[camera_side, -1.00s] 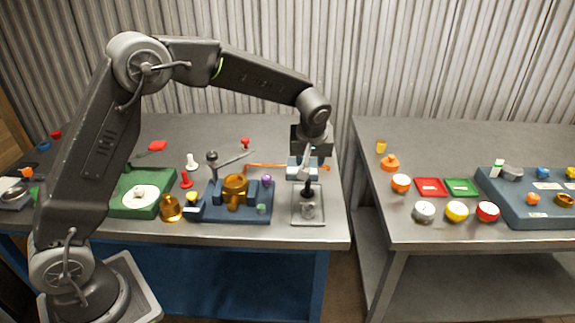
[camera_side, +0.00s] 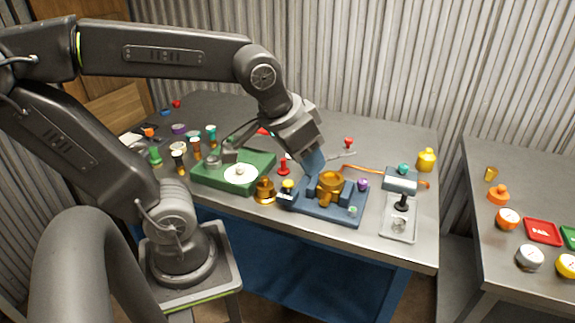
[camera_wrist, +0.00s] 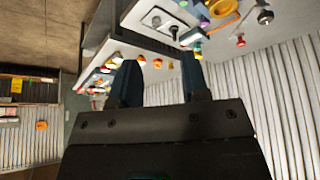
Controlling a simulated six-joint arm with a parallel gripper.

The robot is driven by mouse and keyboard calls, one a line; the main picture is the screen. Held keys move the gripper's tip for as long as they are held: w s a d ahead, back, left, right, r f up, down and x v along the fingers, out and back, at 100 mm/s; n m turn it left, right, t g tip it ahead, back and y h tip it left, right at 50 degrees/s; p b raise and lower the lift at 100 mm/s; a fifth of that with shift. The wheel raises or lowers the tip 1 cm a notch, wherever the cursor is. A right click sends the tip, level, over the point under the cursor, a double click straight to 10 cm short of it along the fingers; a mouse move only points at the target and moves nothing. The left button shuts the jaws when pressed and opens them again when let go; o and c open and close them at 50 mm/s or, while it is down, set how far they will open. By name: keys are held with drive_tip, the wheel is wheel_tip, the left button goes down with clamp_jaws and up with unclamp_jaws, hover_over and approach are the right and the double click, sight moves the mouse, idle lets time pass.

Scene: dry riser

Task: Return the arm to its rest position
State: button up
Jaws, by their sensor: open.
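My gripper (camera_side: 313,162) hangs tilted above the left table, just behind the blue fixture (camera_side: 345,210) that carries a brass valve body (camera_side: 329,186). In the wrist view my gripper (camera_wrist: 158,72) shows two dark blue fingers set apart, with nothing between them. The wrist camera looks sideways past the tables toward the floor and the corrugated wall. From the side view I cannot tell whether the fingertips clear the fixture.
A green base (camera_side: 262,162) with a white disc is left of the gripper. A clear-based stand (camera_side: 398,228) is at the right. Several small coloured parts dot the table. A second table (camera_side: 490,255) stands farther right, beyond a gap.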

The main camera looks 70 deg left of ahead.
drive_tip(key=shift+s+d+f+m, duration=0.1)
drive_tip(key=shift+s+f+m, duration=0.2)
drive_tip(key=shift+s, duration=0.55)
drive_tip(key=shift+s+d+f+m, duration=0.1)
drive_tip(key=shift+s+f+m, duration=0.15)
drive_tip(key=shift+s, duration=0.6)
